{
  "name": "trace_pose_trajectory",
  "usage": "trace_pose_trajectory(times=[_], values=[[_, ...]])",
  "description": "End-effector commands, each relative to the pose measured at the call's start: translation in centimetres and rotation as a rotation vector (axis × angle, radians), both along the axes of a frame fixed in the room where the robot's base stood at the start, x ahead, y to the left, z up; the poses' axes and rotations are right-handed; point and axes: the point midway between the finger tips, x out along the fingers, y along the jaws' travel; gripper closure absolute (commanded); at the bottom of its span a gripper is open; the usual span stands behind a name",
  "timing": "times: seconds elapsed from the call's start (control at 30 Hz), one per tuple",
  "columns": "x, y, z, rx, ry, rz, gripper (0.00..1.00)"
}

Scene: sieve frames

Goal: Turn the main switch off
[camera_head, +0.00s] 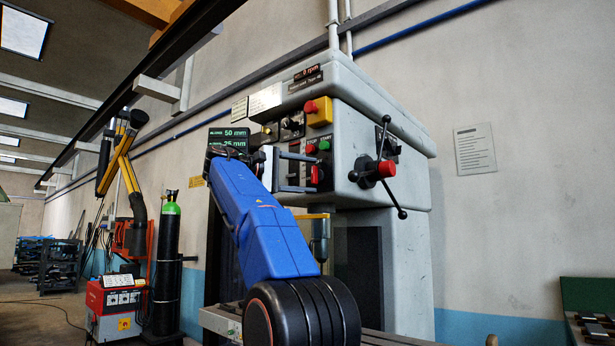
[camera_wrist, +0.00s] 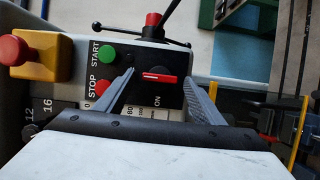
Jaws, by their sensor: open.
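The main switch (camera_head: 316,175) is a red handle on a black square plate on the machine's front panel. In the wrist view the switch (camera_wrist: 158,79) has its red bar lying across the picture, with an "ON" label below it. My gripper (camera_head: 311,173) is open at the panel in the head view, its fingers above and below the switch. In the wrist view my gripper (camera_wrist: 160,72) has one finger on each side of the red bar. I cannot tell whether either finger touches it.
The green START button (camera_wrist: 107,54) and red STOP button (camera_wrist: 104,88) are close to the left finger. A red mushroom button on a yellow box (camera_head: 319,111) sits above. A feed handle with a red hub (camera_head: 385,168) and black spokes sticks out to the right.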

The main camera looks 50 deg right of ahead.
Motion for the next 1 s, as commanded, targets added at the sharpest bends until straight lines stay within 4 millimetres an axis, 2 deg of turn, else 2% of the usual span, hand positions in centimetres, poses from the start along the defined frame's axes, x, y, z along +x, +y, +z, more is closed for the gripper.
trace_pose_trajectory(times=[0.17, 0.8, 1.0], values=[[0.8, 2.1, 0.0, -0.001, 0.000, 0.003, 0.38], [4.3, 13.0, 0.0, 0.001, 0.000, 0.003, 0.38], [5.0, 15.3, 0.1, 0.001, 0.000, 0.001, 0.38]])
